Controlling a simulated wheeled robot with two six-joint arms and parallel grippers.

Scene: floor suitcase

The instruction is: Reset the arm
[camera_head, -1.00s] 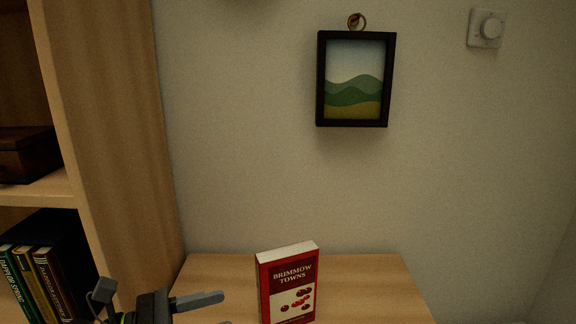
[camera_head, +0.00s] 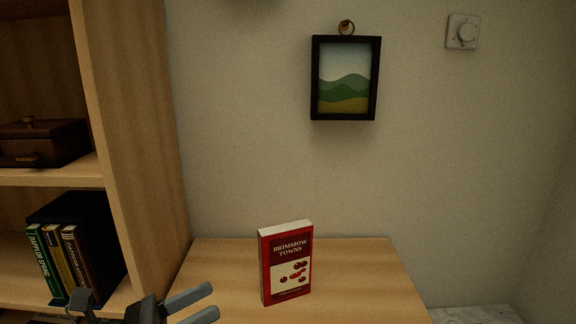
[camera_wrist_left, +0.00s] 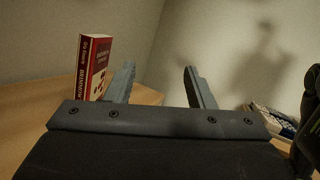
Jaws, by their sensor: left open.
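My left gripper (camera_head: 207,302) shows at the bottom of the head view, in front of the low wooden table and left of the red book. Its two grey fingers are apart with nothing between them. In the left wrist view the same gripper (camera_wrist_left: 160,85) is open and empty. The red book (camera_head: 286,268), titled "Brimmow Towns", stands upright on the table (camera_head: 370,280). It also shows in the left wrist view (camera_wrist_left: 92,65), beyond the left-hand finger and apart from it. My right gripper is not in view.
A wooden bookcase (camera_head: 140,150) stands at the left, with a brown box (camera_head: 42,142) on one shelf and several books (camera_head: 62,262) in a black holder below. A framed landscape picture (camera_head: 345,78) and a dial switch (camera_head: 462,32) are on the wall. The table right of the book is clear.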

